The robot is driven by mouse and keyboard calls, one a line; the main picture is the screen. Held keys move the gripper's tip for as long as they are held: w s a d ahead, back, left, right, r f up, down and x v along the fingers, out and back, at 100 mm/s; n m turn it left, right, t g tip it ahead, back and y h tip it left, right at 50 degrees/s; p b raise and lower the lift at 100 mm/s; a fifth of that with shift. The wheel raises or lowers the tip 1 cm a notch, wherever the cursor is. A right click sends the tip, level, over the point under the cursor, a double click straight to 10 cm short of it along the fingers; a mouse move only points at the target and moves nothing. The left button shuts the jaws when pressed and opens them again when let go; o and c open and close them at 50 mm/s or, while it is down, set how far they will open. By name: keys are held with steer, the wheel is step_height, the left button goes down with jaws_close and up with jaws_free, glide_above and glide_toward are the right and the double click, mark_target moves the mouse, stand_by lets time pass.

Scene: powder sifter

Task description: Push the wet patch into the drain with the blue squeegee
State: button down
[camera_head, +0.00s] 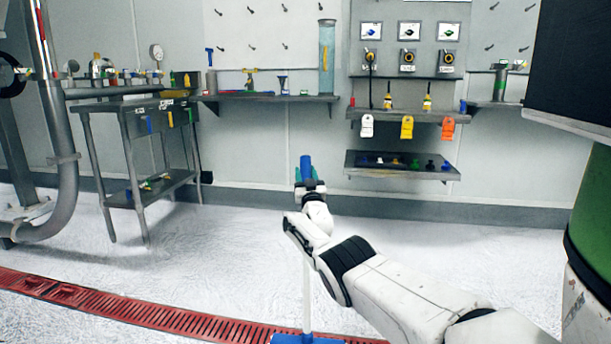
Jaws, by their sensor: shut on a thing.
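The blue squeegee (305,338) stands with its blue head at the bottom edge of the picture, partly cut off. Its pale pole rises behind my arm, and its blue grip end shows above my gripper. My gripper (309,184) is shut on the squeegee near the top of the handle. The drain (140,311) is a long red slotted grate that runs from the left edge toward the bottom middle. The squeegee head is at the grate's right part; I cannot tell whether it touches the floor. I cannot make out the wet patch on the mottled white floor.
A steel table (133,104) with bottles and tools stands at the left, beside a thick pipe (68,190). Wall shelves (265,98) hold tools and a clear cylinder. A green drum-like body (592,220) is at the right edge. The floor between the drain and the wall is open.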

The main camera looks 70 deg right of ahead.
mark_target(305, 162)
steer(key=shift+r+p, duration=1.6)
steer(key=shift+r, duration=0.7)
